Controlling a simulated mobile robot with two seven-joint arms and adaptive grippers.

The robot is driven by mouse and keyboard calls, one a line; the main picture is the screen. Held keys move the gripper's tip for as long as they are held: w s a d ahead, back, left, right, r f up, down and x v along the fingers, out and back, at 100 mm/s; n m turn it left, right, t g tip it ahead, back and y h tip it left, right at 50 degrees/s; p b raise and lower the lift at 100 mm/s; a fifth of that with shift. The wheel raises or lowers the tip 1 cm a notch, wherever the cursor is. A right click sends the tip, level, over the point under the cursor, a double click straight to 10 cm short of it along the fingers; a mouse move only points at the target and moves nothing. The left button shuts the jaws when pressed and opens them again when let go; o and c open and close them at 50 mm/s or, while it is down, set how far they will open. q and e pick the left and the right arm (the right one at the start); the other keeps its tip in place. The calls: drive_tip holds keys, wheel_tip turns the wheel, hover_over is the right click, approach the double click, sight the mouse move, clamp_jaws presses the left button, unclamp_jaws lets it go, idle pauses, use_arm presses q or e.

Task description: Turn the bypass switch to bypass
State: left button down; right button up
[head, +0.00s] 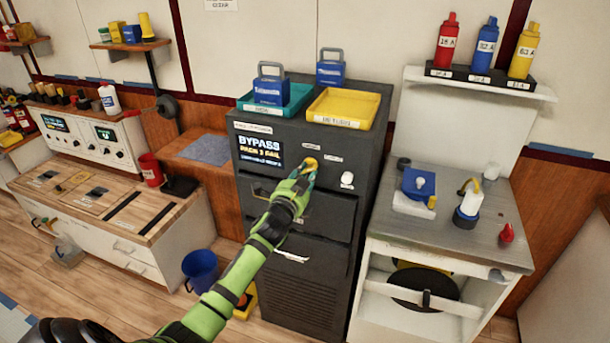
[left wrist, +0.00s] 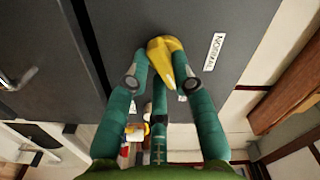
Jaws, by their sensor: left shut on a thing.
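The bypass switch is a yellow knob (head: 311,162) on the front of the dark grey cabinet (head: 320,222), right of a display (head: 260,150) whose top line reads BYPASS. My left gripper (head: 304,174) reaches it from the front and is shut on the knob. In the left wrist view, the green fingers (left wrist: 165,82) stand on both sides of the yellow knob (left wrist: 164,48). A label reading NORMAL (left wrist: 214,52) is beside it. The fingers partly hide the knob, and I cannot tell its exact setting. My right gripper is not in view.
A teal tray (head: 270,109) and a yellow tray (head: 343,122) with blue padlock-like blocks are on top of the cabinet. A white knob (head: 347,179) is to the right of the switch. A metal-topped bench (head: 440,235) stands right; a wooden-topped one (head: 100,222) stands left.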

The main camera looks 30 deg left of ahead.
use_arm(q)
drive_tip(key=c, duration=1)
unclamp_jaws()
drive_tip(key=shift+c, duration=0.2)
drive_tip(key=v, duration=1.2)
drive_tip(key=s+d+f+n+g+h, duration=0.1)
drive_tip(key=s+d+f+g, duration=0.2)
drive_tip(key=f, duration=0.9)
drive_tip(key=s+d+f+n+g, duration=0.1)
drive_tip(key=s+f+n+g, duration=0.3)
drive_tip(key=f, duration=0.8)
drive_tip(key=s+d+f+m+g+h, duration=0.15)
drive_tip(key=s+f, duration=0.35)
drive_tip(key=f, duration=0.7)
drive_tip(key=s+d+f+n+g, duration=0.1)
drive_tip(key=s+d+f+g, duration=0.1)
drive_tip(key=s+f, duration=0.4)
drive_tip(key=s+d+f+n+g+h, duration=0.1)
drive_tip(key=s+d+f+g, duration=0.2)
drive_tip(key=s, duration=1.3)
drive_tip(key=s+d+f+n+g, duration=0.1)
drive_tip(key=s+d+f+g, duration=0.2)
drive_tip(key=s+f, duration=0.6)
drive_tip(key=shift+s+d+f, duration=0.25)
drive_tip(key=shift+s+d, duration=0.65)
drive_tip(key=shift+s, duration=0.2)
